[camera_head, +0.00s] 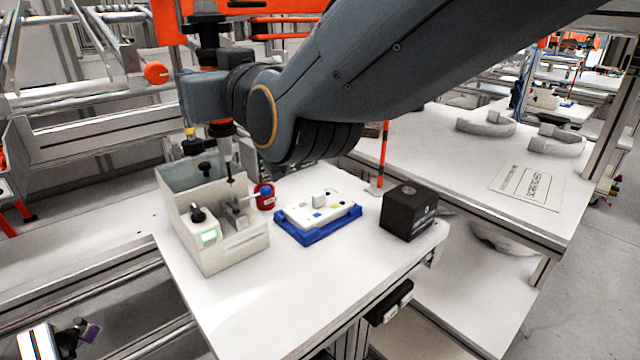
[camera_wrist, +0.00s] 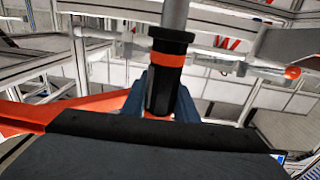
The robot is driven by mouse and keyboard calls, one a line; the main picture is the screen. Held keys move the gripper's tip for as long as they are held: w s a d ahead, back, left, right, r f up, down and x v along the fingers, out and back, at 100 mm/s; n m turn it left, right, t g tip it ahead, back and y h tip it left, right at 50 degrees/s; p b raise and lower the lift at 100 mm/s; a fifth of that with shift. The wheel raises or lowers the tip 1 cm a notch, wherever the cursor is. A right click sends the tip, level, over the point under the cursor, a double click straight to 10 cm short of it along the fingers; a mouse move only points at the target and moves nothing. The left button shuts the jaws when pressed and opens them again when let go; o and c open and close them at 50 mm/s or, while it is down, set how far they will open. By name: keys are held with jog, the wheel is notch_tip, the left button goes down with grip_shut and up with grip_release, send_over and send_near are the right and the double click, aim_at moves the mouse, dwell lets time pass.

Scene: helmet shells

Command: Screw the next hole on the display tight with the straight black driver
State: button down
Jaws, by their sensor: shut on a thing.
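The straight black driver (camera_wrist: 168,75), with an orange band, stands between the blue-grey fingers of my gripper (camera_wrist: 160,104) in the wrist view. My gripper is shut on it. In the head view my gripper (camera_head: 221,129) is over the box-shaped screw feeder (camera_head: 236,250), and the driver's grey shaft (camera_head: 225,152) points down toward it. I cannot tell whether the tip touches the feeder or carries a screw. The display (camera_head: 318,211), a white panel with small coloured parts, lies in a blue tray (camera_head: 318,236) right of the feeder. Its holes are too small to make out.
A red cup-like holder (camera_head: 264,196) stands between feeder and tray. A black box (camera_head: 409,211) sits right of the tray, with an orange-and-black pole (camera_head: 382,158) behind it. The white table (camera_head: 270,310) is clear in front. Helmet shells (camera_head: 486,124) lie on the table behind.

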dwell(0.3)
jog(key=w+d, duration=0.2)
jog(key=d, duration=0.4)
jog(key=shift+w+d, duration=0.15)
jog(key=w+d+p, duration=0.1)
jog(key=w+d, duration=0.1)
jog(key=d, duration=0.4)
jog(key=shift+w, duration=0.15)
jog(key=shift+f, duration=0.1)
